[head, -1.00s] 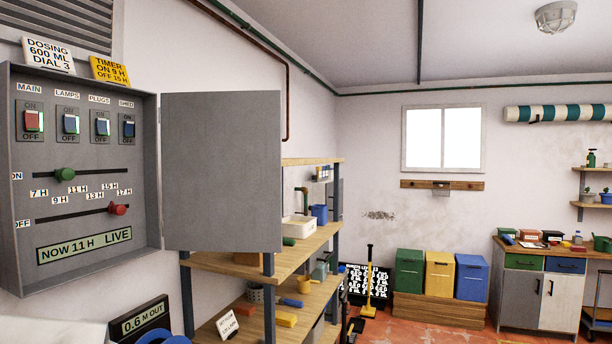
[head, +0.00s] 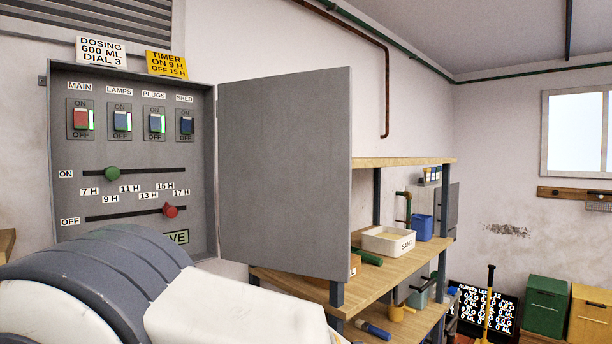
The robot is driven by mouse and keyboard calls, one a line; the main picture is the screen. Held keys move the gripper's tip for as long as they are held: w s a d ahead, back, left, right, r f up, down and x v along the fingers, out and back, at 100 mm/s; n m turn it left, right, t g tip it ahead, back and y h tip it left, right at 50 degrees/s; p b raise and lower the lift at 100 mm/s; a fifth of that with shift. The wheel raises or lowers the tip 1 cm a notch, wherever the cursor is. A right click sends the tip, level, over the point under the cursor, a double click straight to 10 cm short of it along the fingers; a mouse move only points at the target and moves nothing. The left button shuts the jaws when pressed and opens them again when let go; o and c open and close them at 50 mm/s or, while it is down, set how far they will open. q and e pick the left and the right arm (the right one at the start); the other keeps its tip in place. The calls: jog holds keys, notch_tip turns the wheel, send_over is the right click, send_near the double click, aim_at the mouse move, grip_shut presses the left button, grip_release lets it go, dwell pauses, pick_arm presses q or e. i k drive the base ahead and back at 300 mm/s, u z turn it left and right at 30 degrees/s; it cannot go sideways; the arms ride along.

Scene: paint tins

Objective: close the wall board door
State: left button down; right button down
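The grey wall board (head: 142,215) hangs on the wall at the left of the head view. Its door (head: 285,172) is hinged on the right side and stands wide open, swung out to the right. Inside are several switches, a green slider (head: 112,174) near 9–11 h and a red slider (head: 170,210) near 17 h. One of my arms, white and dark grey, fills the lower left and hides the board's lower edge and most of its green display (head: 177,237). Neither gripper shows.
A wooden shelf unit (head: 405,162) stands behind and right of the door, holding a sand tray (head: 389,241) and a blue container (head: 422,227). A dosing sign (head: 101,51) and a yellow timer sign (head: 166,64) sit above the board. Green (head: 545,306) and yellow bins stand at lower right.

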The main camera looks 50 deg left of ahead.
aim_at(285, 140)
jog(key=z, duration=0.1)
jog(key=i, duration=3.95)
jog(key=u, duration=4.85)
